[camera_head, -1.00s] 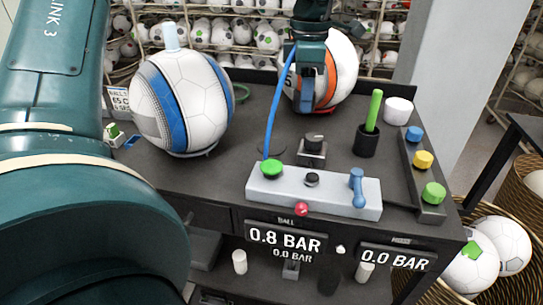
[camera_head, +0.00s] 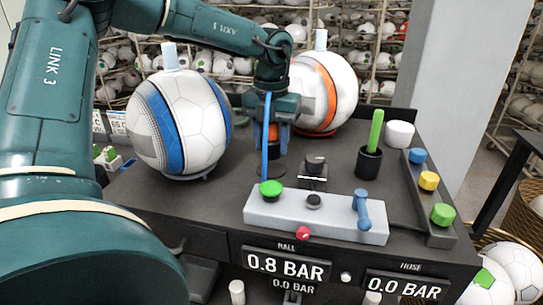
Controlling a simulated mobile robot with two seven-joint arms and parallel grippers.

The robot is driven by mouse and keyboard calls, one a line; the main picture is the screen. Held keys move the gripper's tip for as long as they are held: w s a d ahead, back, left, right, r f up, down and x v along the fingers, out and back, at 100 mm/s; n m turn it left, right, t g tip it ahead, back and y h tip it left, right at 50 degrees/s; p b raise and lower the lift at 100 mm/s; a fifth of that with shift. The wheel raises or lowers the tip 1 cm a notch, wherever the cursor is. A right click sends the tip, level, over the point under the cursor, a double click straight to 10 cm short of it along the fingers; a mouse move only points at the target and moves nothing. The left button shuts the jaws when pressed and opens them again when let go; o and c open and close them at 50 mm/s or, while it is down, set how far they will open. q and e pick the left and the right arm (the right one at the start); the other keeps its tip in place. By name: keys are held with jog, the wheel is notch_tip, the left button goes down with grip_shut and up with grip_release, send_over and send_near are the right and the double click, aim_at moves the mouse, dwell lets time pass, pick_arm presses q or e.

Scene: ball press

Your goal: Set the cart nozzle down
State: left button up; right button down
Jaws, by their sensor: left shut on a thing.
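My left gripper (camera_head: 278,135) reaches in from the upper left and points down over the middle of the cart top (camera_head: 225,210). It is shut on the cart nozzle (camera_head: 272,134), whose orange and dark body partly shows between the fingers. A blue hose (camera_head: 265,150) runs down past the gripper toward the control panel. The nozzle's lower end is close above a dark round spot (camera_head: 264,171) on the cart top; I cannot tell whether they touch. My right gripper is not in view.
A blue-and-white ball (camera_head: 205,120) stands left of the gripper, an orange-and-white ball (camera_head: 312,92) behind right. The grey control panel (camera_head: 325,222), a black cup with a green stick (camera_head: 369,162) and coloured knobs (camera_head: 429,181) are nearby. Displays read 0.8 BAR (camera_head: 286,265) and 0.0 BAR (camera_head: 404,287).

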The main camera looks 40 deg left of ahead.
aim_at(271, 170)
pick_arm(q)
jog(key=shift+f, duration=1.9)
jog(key=shift+f, duration=0.2)
jog(key=o, duration=1.1)
notch_tip(271, 170, up, 12)
jog(key=shift+r, duration=0.25)
